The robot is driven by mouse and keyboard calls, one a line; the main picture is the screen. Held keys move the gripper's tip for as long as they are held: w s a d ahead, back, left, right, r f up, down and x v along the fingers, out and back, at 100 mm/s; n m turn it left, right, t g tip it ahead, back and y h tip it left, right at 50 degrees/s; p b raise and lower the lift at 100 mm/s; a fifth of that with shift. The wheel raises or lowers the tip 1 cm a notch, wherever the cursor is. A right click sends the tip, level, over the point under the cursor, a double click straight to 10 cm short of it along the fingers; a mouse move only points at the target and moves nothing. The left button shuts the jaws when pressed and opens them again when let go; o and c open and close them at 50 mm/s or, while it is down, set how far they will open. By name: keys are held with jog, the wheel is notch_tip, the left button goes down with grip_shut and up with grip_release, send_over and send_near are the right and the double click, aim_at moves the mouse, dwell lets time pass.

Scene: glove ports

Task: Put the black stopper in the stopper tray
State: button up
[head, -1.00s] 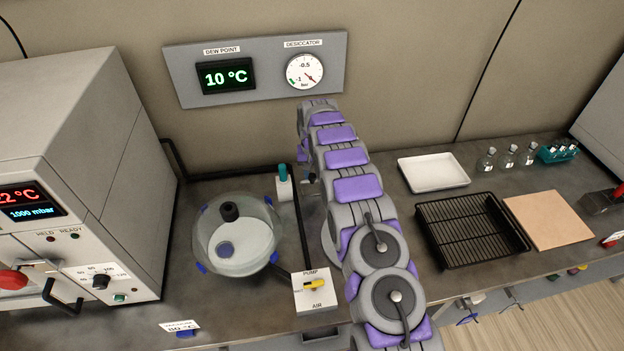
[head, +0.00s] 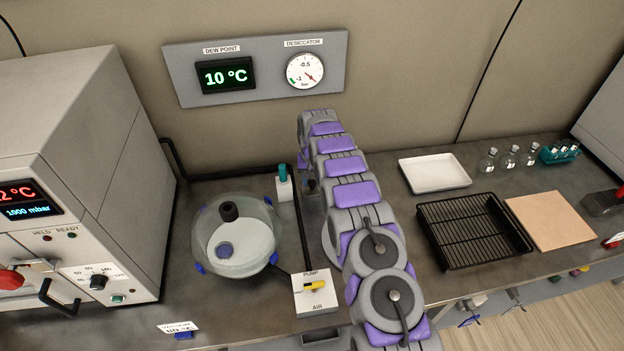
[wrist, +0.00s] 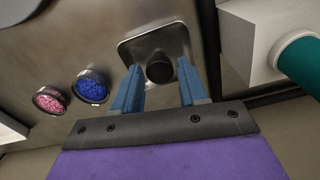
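The black stopper (wrist: 160,68) is in the wrist view, at a small square metal tray (wrist: 134,52) with a raised rim, which looks like the stopper tray. My gripper (wrist: 160,68) is open, with one blue finger on each side of the stopper and a visible gap at both sides. The stopper appears to rest in the tray; its underside is hidden.
A glass desiccator (head: 235,240) with a black knob stands left of my arm, beside a pump/air valve box (head: 315,292) and a teal-handled valve (head: 283,182). Dishes of pink (wrist: 49,100) and blue beads (wrist: 91,87) lie left of the metal tray. A black rack (head: 472,230) is at right.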

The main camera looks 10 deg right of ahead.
aim_at(312, 182)
jog(key=shift+o, duration=1.1)
notch_tip(312, 182, up, 12)
jog(key=p, duration=0.2)
jog(key=shift+r, duration=0.2)
jog(key=s+r+g, duration=0.1)
jog(key=s+r, duration=0.9)
jog(key=s, duration=0.2)
jog(key=s+r, duration=0.9)
jog(key=s, duration=0.4)
jog(key=s+f+n+g, duration=0.1)
jog(key=s, duration=3.1)
jog(key=shift+s+f+n, duration=0.15)
jog(key=shift+s+n, duration=0.05)
jog(key=shift+n, duration=0.2)
